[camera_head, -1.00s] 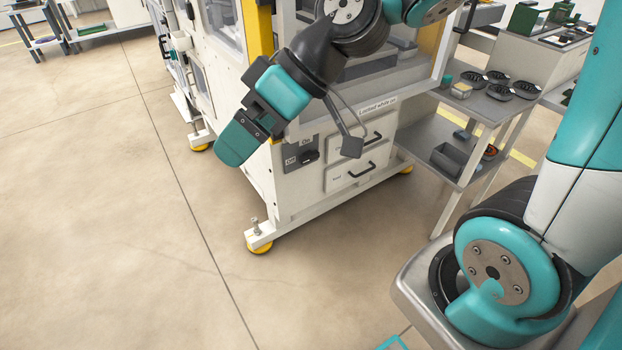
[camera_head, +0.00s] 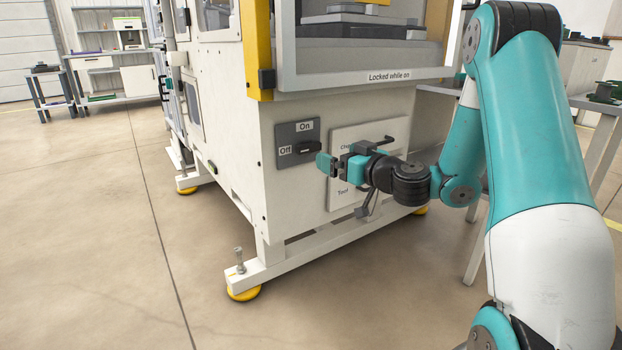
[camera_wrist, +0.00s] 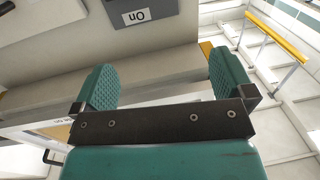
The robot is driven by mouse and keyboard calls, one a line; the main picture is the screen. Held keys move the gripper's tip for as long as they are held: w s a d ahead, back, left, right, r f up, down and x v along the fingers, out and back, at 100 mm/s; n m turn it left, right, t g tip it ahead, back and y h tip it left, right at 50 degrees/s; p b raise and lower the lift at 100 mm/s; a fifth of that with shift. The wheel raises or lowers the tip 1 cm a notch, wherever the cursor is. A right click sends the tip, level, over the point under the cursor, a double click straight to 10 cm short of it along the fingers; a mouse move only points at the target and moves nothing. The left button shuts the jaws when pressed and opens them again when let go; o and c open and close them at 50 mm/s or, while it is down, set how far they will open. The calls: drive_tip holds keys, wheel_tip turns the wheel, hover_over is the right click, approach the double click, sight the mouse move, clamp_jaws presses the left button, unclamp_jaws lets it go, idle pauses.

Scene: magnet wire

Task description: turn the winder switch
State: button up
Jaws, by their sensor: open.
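The winder switch is a black knob (camera_head: 307,147) on a grey plate (camera_head: 284,132) on the white machine's front. The knob lies roughly level, in line with the "Off" label on its left; "On" is above it. My gripper (camera_head: 326,164) is just right of and slightly below the knob in the head view, apparently in front of the panel; I cannot tell whether it touches. In the wrist view my gripper (camera_wrist: 163,80) has its two teal fingers wide apart with nothing between them. The "On" label (camera_wrist: 137,16) shows upside down beyond the fingers.
A drawer panel (camera_head: 343,136) with black handles is behind my gripper, to the right of the switch. Above is a window frame (camera_head: 350,80) marked "Locked while on". A side table (camera_head: 588,103) stands at the right. The floor at the left is clear.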

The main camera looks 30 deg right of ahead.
wheel_tip(320, 180, down, 3)
drive_tip(key=d+m+h+b, duration=0.1)
drive_tip(key=d, duration=0.2)
drive_tip(key=p, duration=0.8)
approach(311, 145)
drive_tip(key=shift+h, duration=0.4)
drive_tip(key=w, duration=0.3)
drive_tip(key=w+p, duration=0.1)
drive_tip(key=w, duration=0.6)
drive_tip(key=shift+a+f+p, duration=0.2)
drive_tip(key=shift+a+p, duration=0.1)
drive_tip(key=shift+a, duration=0.1)
drive_tip(key=shift+c, duration=0.2)
drive_tip(key=c, duration=0.8)
drive_tip(key=shift+o, duration=0.2)
